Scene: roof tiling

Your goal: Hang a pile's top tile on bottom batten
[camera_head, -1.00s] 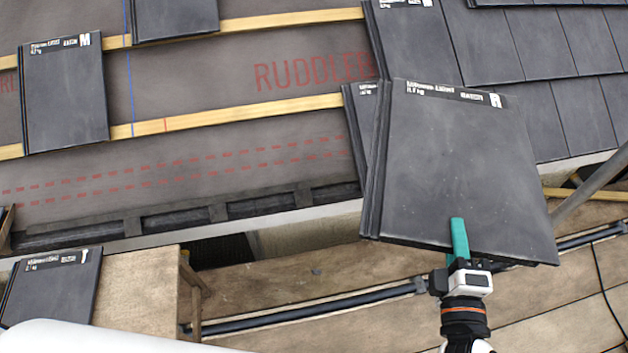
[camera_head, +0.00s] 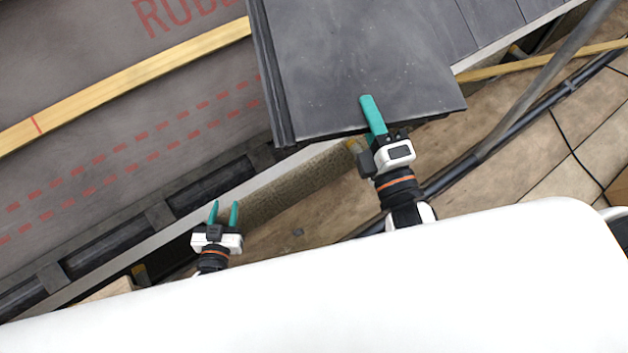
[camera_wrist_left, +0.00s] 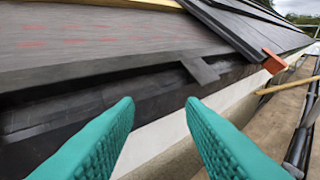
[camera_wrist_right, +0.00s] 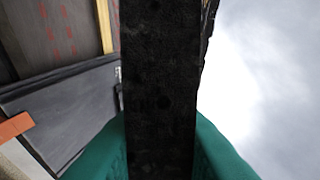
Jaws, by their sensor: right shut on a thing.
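My right gripper (camera_head: 375,122) is shut on the lower edge of a dark grey tile (camera_head: 350,65). In the head view one teal finger lies over the tile's face; the tile's upper part is cut off by the frame. In the right wrist view the tile (camera_wrist_right: 160,90) shows edge-on between the teal fingers. My left gripper (camera_head: 225,212) is open and empty near the eave; its spread fingers also show in the left wrist view (camera_wrist_left: 160,135). The bottom batten (camera_head: 130,85) runs diagonally across the underlay at upper left. Its part behind the held tile is hidden.
Laid tiles (camera_head: 490,25) cover the roof at the upper right. The dark eave strip (camera_head: 105,245) runs below the underlay. A grey scaffold pole (camera_head: 550,80) crosses at right above the boards (camera_head: 530,150). The batten's left stretch is bare.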

